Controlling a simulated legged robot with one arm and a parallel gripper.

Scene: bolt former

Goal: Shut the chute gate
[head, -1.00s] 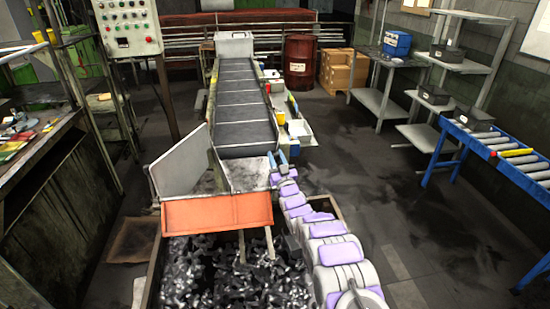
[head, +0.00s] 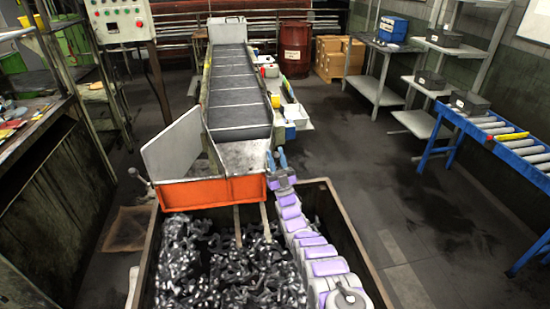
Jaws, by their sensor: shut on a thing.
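The chute (head: 245,157) is a pale metal trough at the near end of the conveyor. An orange panel (head: 212,192), which looks like the chute gate, hangs across its front lip above the bin. A tall grey plate (head: 172,146) stands tilted along the chute's left side. My gripper (head: 276,158), with blue fingers, is at the chute's right edge, just above the orange panel's right end. It is shut on a small part there, mostly hidden by the fingers. I cannot tell whether that part belongs to the gate.
A bin (head: 344,230) of dark metal parts lies below the chute, with my arm over its right side. The conveyor (head: 238,95) runs back from the chute. A blue roller table (head: 495,140) stands at the right. The floor between is clear.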

